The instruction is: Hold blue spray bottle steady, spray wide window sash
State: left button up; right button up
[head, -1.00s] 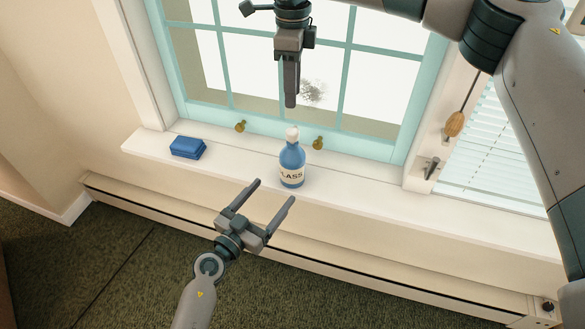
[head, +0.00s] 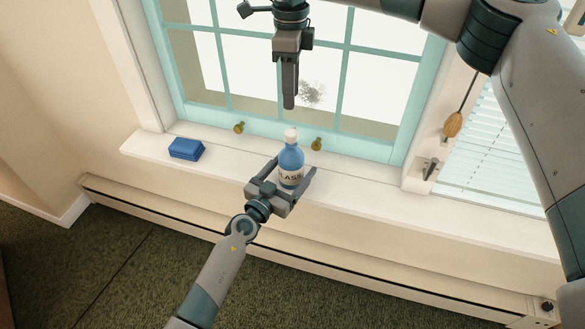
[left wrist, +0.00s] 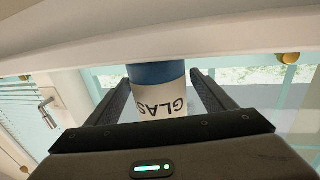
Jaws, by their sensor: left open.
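The blue spray bottle (head: 291,160) with a white cap and a glass label stands upright on the white window sill. My left gripper (head: 294,166) is open, with one finger on each side of the bottle. The left wrist view shows the bottle (left wrist: 157,92) between the spread fingers (left wrist: 160,98), with small gaps visible. My right gripper (head: 290,98) hangs pointing down above and behind the bottle, in front of the window; its fingers overlap edge-on, so its opening cannot be judged.
A blue sponge (head: 186,149) lies on the sill (head: 370,187) to the left. Two brass knobs (head: 239,127) stick out from the sash's bottom rail. A wooden cord pull (head: 453,125) hangs by the blinds at right. The sill's right part is clear.

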pick_arm(q)
jog(key=shift+c, duration=0.6)
jog(key=c, duration=1.5)
jog(key=shift+c, duration=0.2)
pick_arm(e)
grip_shut()
jog(key=shift+f, duration=0.15)
